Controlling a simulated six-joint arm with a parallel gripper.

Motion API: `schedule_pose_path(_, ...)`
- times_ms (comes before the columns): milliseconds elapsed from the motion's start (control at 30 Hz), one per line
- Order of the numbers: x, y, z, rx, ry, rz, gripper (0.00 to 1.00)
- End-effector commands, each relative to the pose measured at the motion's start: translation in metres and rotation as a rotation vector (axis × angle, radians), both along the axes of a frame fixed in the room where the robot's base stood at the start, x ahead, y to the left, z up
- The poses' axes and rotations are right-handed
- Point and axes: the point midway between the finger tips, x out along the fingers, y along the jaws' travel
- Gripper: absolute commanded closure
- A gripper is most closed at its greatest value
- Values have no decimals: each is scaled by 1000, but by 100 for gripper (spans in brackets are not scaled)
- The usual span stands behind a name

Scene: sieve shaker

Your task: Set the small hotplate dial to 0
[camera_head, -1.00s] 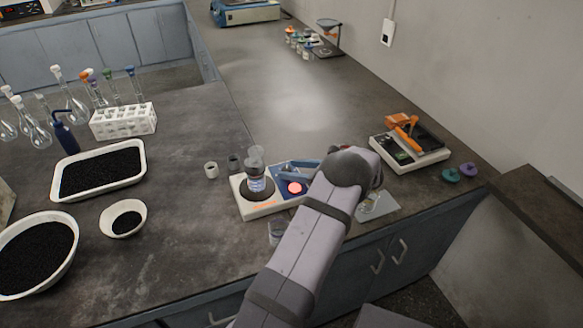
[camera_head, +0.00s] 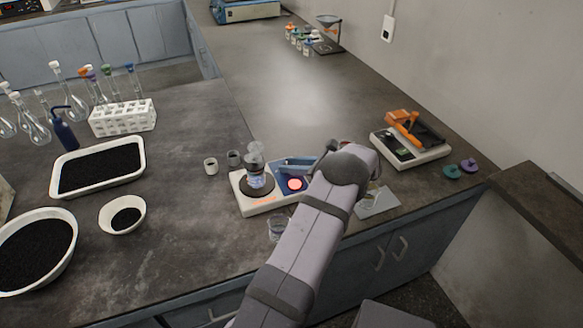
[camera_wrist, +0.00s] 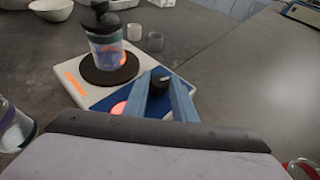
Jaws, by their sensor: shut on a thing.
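The small hotplate (camera_head: 241,203) is a white unit with a blue control panel. A round glowing red-orange spot (camera_head: 295,184) shows on the panel. Its black dial (camera_wrist: 158,84) has a small white mark on top, pointing toward the upper right in the wrist view. My gripper (camera_wrist: 160,90) has its two blue fingers closed on either side of the dial. In the head view my gripper (camera_head: 299,163) is over the panel, and the dial cannot be made out there. A glass vessel (camera_wrist: 108,54) with an orange glow stands on the dark round heating plate (camera_wrist: 95,76).
Small cups (camera_head: 211,167) stand behind the hotplate, and a clear beaker (camera_head: 278,228) stands in front of it. A balance-like device (camera_head: 420,153) with orange parts is to the right. Trays of black grains (camera_head: 142,148) lie left.

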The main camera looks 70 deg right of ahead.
Motion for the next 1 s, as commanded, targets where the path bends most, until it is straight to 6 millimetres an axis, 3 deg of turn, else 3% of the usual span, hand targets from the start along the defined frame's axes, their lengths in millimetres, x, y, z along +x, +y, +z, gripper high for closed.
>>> schedule_pose_path(433, 1, -5, 0, -7, -6, 176, 98)
schedule_pose_path(900, 0, -4, 3, -5, 1, 205, 98)
schedule_pose_path(933, 0, -4, 3, -5, 0, 205, 73)
schedule_pose_path(1000, 0, -4, 3, -5, 1, 205, 57)
